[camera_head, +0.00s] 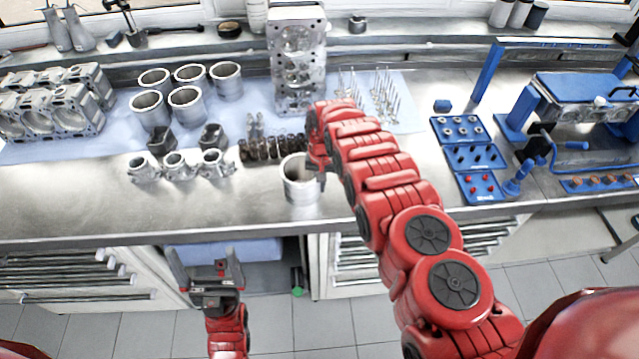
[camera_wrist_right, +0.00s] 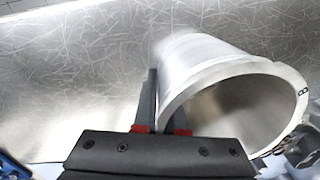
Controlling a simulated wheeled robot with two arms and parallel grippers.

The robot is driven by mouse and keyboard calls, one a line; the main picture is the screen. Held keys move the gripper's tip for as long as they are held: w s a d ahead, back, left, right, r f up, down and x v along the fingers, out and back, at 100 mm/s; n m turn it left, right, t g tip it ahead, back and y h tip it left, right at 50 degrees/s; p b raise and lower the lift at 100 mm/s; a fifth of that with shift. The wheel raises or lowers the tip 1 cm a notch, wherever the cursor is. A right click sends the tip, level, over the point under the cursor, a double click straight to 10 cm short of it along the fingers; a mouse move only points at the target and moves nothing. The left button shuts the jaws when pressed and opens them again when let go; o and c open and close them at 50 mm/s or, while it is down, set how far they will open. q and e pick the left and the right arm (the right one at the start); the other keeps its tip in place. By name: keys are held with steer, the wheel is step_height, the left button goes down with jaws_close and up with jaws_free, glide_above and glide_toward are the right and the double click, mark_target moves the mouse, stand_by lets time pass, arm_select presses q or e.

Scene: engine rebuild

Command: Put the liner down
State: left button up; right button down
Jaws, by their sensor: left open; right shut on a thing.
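A silver cylinder liner (camera_head: 299,184) is upright over the front part of the steel bench, beside a row of dark parts. My right gripper (camera_head: 322,172) is shut on the right side of its wall. In the right wrist view, the fingers (camera_wrist_right: 162,105) pinch the wall of the liner (camera_wrist_right: 215,72), with its open rim towards the camera. I cannot tell whether its base touches the bench. My left gripper (camera_head: 206,258) is open and empty, in front of the bench's front edge.
Several other liners (camera_head: 186,104) stand on a blue cloth at the back left. A dark shaft (camera_head: 268,148) and small metal parts (camera_head: 178,166) lie left of the held liner. A cylinder head (camera_head: 297,60) stands behind. Blue trays (camera_head: 470,157) lie right. The front left bench is clear.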

steer(key=c, duration=1)
jaws_free()
steer(key=shift+r, duration=0.1)
steer(key=shift+w+r, duration=0.1)
steer(key=shift+r, duration=0.35)
steer(key=r+b, duration=0.2)
steer(key=r, duration=0.6)
steer(key=shift+d+r, duration=0.15)
steer(key=shift+d, duration=0.05)
step_height(320, 180, up, 2)
steer(key=shift+p, duration=1)
steer(key=shift+s+r+p, duration=0.2)
steer(key=shift+r+p, duration=0.3)
steer(key=shift+p, duration=0.05)
steer(key=shift+f, duration=0.1)
